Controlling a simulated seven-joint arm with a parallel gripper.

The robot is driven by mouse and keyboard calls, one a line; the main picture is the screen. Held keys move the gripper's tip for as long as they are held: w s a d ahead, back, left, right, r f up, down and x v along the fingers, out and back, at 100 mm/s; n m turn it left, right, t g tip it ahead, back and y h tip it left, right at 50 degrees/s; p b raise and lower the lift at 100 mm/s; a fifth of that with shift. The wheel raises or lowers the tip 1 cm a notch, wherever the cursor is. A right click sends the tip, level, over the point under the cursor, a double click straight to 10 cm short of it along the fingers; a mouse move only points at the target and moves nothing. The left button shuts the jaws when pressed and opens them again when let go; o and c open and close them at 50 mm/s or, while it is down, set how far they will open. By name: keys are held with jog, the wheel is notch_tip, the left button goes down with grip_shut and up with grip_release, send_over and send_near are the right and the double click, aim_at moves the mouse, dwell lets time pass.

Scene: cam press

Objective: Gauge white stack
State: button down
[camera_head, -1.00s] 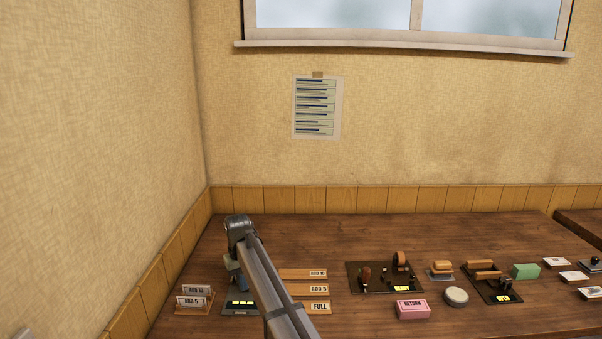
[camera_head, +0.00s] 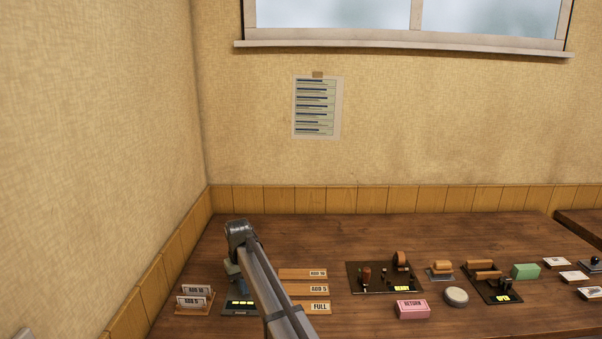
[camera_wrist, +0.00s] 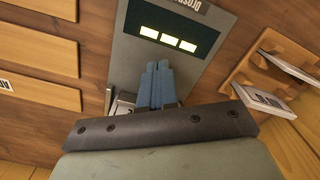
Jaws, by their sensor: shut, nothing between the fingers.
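A grey gauge-like device (camera_head: 229,309) stands at the front left of the table, partly hidden by my arm. In the wrist view it is a grey panel (camera_wrist: 118,62) with a dark window (camera_wrist: 168,40) showing three lit pale-yellow blocks. My gripper's blue-grey fingers (camera_wrist: 155,68) are together and empty, over the device's lower part beside a small metal piece (camera_wrist: 123,104). I cannot tell whether they touch it. Small white-topped pieces (camera_head: 574,275) lie at the far right; I cannot tell if any is the white stack.
Wooden plates marked ADD 5 (camera_head: 306,289) and FULL (camera_head: 308,307) lie right of the device. A holder with labelled cards (camera_head: 194,298) stands to its left. Dark stamp trays (camera_head: 384,277), a pink RETURN block (camera_head: 412,309), a round tin (camera_head: 456,296) and a green block (camera_head: 525,271) are further right.

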jog(key=shift+w, duration=0.65)
dwell(0.6)
jog(key=shift+s, duration=0.15)
jog(key=shift+s, duration=0.65)
jog(key=shift+r, duration=0.15)
notch_tip(320, 180, up, 8)
dwell(0.9)
